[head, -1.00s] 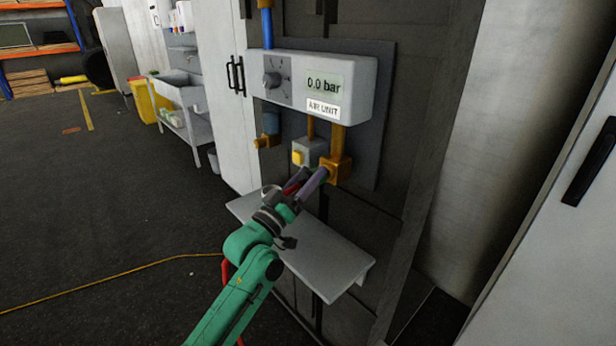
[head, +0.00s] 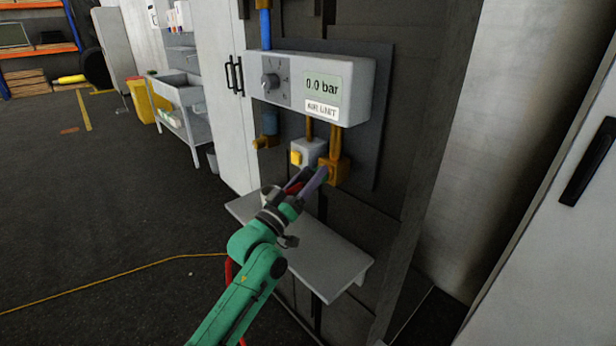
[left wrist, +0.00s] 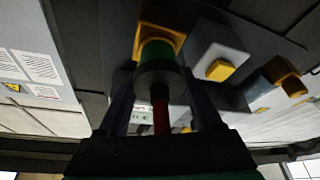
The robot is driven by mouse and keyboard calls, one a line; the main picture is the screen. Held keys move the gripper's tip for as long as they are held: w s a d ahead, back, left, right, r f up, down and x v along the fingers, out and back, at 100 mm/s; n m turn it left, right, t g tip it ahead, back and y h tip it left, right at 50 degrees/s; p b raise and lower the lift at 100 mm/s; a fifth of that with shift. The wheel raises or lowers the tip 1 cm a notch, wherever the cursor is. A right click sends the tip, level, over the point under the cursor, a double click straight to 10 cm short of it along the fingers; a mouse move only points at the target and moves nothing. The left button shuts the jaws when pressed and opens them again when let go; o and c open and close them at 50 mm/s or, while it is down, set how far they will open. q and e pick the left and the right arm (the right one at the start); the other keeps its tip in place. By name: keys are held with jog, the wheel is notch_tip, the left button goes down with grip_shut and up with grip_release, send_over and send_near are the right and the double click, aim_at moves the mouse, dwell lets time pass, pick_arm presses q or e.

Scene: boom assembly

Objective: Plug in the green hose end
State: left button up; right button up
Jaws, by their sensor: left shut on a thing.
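My left gripper (head: 312,182) is shut on the green hose end (left wrist: 157,54), right in front of the brass outlet block (head: 335,170) under the air unit (head: 312,84). In the left wrist view the green end, with a dark collar, lines up with the brass block (left wrist: 166,33) and overlaps it. I cannot tell how deep it sits. A red hose (left wrist: 161,116) runs back between the fingers. The display reads 0.0 bar. My right gripper is not in view.
A grey box with a yellow button (head: 296,158) is just left of the outlet. Another brass fitting (head: 264,142) is farther left. A grey shelf (head: 318,254) lies below the gripper. A white cabinet (head: 222,95) stands at left.

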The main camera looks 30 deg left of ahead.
pick_arm(q)
jog(key=o, duration=1.3)
jog(key=b+v, duration=0.4)
jog(key=v, duration=1)
jog(key=shift+s, duration=0.25)
jog(key=shift+f, duration=0.15)
